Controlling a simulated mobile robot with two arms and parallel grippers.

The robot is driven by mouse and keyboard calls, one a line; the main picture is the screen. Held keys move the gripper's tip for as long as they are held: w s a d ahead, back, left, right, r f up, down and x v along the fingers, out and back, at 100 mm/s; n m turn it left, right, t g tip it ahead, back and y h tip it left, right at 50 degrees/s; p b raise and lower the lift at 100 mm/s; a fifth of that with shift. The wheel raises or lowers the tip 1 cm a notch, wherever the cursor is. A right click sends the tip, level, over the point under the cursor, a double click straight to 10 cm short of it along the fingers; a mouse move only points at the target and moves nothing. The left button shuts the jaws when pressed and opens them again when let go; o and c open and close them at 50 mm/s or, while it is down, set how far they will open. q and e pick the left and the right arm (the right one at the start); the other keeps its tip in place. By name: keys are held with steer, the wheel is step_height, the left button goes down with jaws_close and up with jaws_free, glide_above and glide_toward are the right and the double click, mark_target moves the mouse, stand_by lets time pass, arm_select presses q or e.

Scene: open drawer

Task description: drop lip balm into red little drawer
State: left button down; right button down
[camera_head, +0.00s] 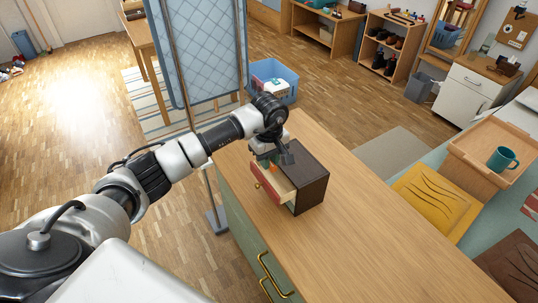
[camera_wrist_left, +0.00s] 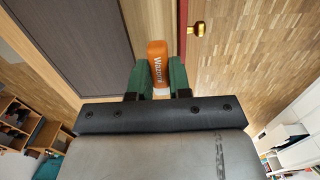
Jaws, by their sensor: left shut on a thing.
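The lip balm (camera_wrist_left: 157,56), an orange stick with pale lettering, is gripped between the green fingers of my left gripper (camera_wrist_left: 158,76). A small bit of the lip balm shows in the head view (camera_head: 272,168), below my left gripper (camera_head: 270,164). The red little drawer (camera_head: 266,189) stands pulled open from a small dark cabinet (camera_head: 312,180), and my gripper is over its open top. In the left wrist view, the drawer's red front edge (camera_wrist_left: 183,28) and brass knob (camera_wrist_left: 196,29) lie just beyond the lip balm. My right gripper is out of view.
The dark cabinet stands near the left edge of a wooden counter (camera_head: 345,235). The counter is clear in front of it. A blue folding screen (camera_head: 207,50) and a blue crate (camera_head: 286,74) stand behind. A teal mug (camera_head: 502,158) is at the far right.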

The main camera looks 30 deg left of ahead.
arm_select(q)
step_height(320, 180, down, 2)
steer(key=shift+b, duration=0.3)
steer(key=c, duration=1)
jaws_free()
steer(key=shift+s, duration=0.1)
step_height(320, 180, up, 11)
steer(key=shift+f+b, duration=0.1)
steer(key=shift+b, duration=0.75)
